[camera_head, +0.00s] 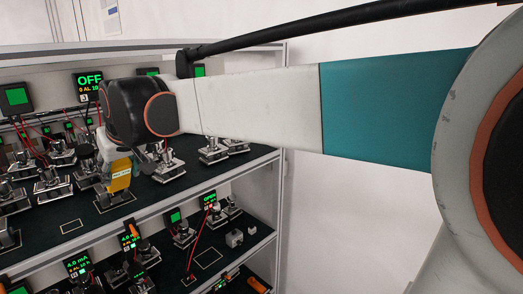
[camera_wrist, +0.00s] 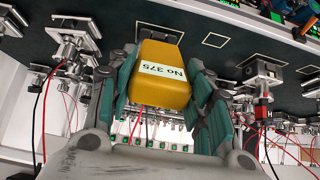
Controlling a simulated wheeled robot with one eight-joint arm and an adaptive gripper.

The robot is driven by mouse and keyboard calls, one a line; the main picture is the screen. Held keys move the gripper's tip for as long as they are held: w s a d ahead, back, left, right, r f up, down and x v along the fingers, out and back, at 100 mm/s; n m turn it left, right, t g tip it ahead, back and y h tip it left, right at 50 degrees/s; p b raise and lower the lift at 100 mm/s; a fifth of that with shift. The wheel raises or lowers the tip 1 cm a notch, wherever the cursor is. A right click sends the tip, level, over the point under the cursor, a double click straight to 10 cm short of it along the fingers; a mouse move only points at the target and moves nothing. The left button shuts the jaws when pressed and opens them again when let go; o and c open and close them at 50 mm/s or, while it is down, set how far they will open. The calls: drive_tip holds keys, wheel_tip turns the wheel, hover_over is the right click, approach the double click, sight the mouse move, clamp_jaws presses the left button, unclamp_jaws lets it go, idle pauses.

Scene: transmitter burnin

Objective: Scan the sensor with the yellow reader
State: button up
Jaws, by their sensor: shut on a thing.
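The yellow reader (camera_wrist: 160,92) is a rounded block with a white label that reads "No 375", upside down in the wrist view. My gripper (camera_wrist: 162,80) is shut on it, with a teal-grey finger on each side. Several silver sensors on small stands show, such as one (camera_head: 168,165) right of my gripper and one (camera_wrist: 262,75) right of the reader in the wrist view. I cannot tell which sensor the task means.
The dark upper shelf (camera_head: 75,212) has bare outlined spots, one (camera_head: 72,226) left of the reader. Red and black wires run between stands. A screen reads "OFF" (camera_head: 90,82). The lower shelf (camera_head: 225,262) holds more stands and screens. A metal rack post (camera_head: 282,190) stands at right.

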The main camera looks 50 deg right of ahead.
sight(121, 186)
drive_tip(key=shift+b+x, duration=0.75)
drive_tip(key=shift+x, duration=0.75)
drive_tip(key=shift+b+x, duration=0.9)
drive_tip(key=shift+x, duration=1)
drive_tip(key=shift+s, duration=0.15)
drive_tip(key=shift+p+v, duration=2.3)
drive_tip(key=shift+v, duration=2.2)
drive_tip(key=shift+f, duration=0.1)
